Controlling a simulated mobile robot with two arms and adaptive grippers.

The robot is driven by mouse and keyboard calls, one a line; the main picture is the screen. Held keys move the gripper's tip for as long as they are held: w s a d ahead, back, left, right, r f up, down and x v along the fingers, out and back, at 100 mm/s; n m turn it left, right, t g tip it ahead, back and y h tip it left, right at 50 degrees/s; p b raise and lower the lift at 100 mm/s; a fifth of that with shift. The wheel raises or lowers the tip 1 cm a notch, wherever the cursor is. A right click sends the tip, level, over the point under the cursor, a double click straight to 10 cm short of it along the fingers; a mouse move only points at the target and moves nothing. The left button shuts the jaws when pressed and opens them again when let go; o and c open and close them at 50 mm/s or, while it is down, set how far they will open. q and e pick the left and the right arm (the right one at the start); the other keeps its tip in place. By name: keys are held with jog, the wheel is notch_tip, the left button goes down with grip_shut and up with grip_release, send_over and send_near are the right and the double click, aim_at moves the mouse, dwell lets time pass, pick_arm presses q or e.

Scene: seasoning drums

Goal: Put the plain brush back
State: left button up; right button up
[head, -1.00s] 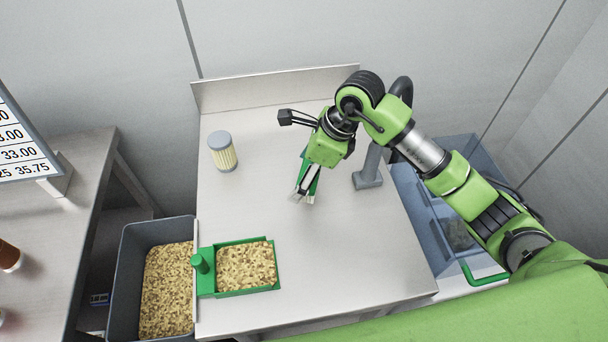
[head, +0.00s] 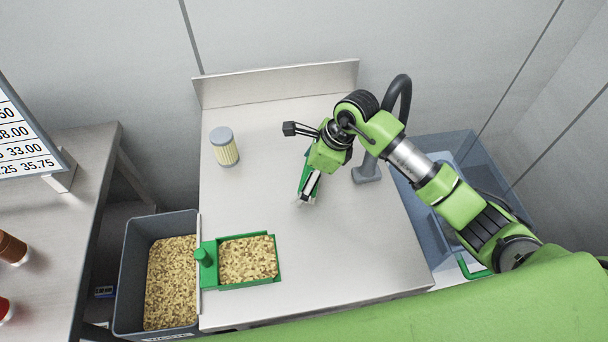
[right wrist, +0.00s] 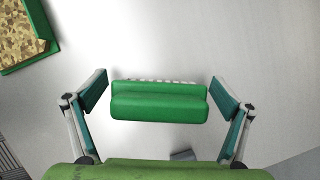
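The plain brush (right wrist: 160,103) shows in the right wrist view as a green block with a row of pale bristles along its far edge. It lies between the two fingers of my right gripper (right wrist: 163,98), with a narrow gap on each side. The gripper is open and does not appear to touch the brush. In the head view my right gripper (head: 308,190) points down at the middle of the steel table (head: 340,250) and mostly hides the brush. I cannot tell whether the brush rests flat on the table. My left gripper is not in view.
A green tray (head: 281,272) of crumbs sits at the table's front left, beside a grey bin (head: 128,290) of crumbs. A lidded shaker (head: 224,150) stands at back left. A grey stand (head: 368,172) is right of the gripper. A bluish bin (head: 420,210) is beyond the right edge.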

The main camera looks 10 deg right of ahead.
jog(key=shift+r, duration=0.15)
jog(key=b+v, duration=0.2)
jog(key=v, duration=1)
jog(key=shift+r, duration=0.1)
